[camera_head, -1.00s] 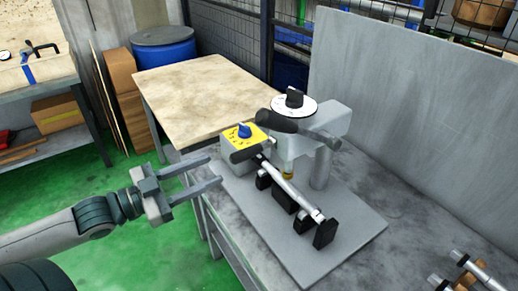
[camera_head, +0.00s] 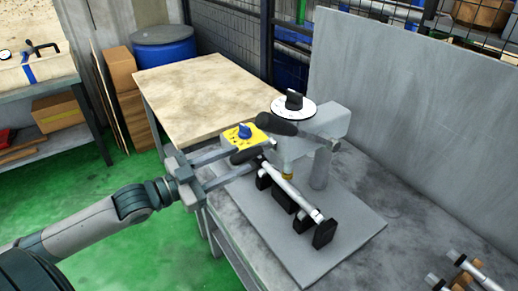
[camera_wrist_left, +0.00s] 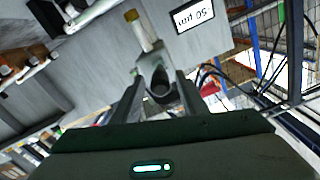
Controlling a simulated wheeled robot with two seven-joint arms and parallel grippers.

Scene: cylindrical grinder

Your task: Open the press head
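The grey press head (camera_head: 331,118) stands on a flat grey base plate (camera_head: 345,232). On top is a white dial with a black knob (camera_head: 294,99). A dark handle grip (camera_head: 277,122) sticks out to the left from the head. A second dark grip (camera_head: 245,156) lies lower, beside a yellow box with a blue knob (camera_head: 244,133). My left gripper (camera_head: 243,159) is open, its fingers reaching to the lower dark grip. In the left wrist view, a grey part with a dark round end (camera_wrist_left: 161,90) shows between the open fingers; contact cannot be told. My right gripper is not in view.
A silver rod (camera_head: 290,190) rests on black blocks on the plate. A grey panel (camera_head: 420,120) stands behind the machine. A wooden-topped table (camera_head: 195,95) is at the back left. Small rods (camera_head: 465,275) lie at the lower right.

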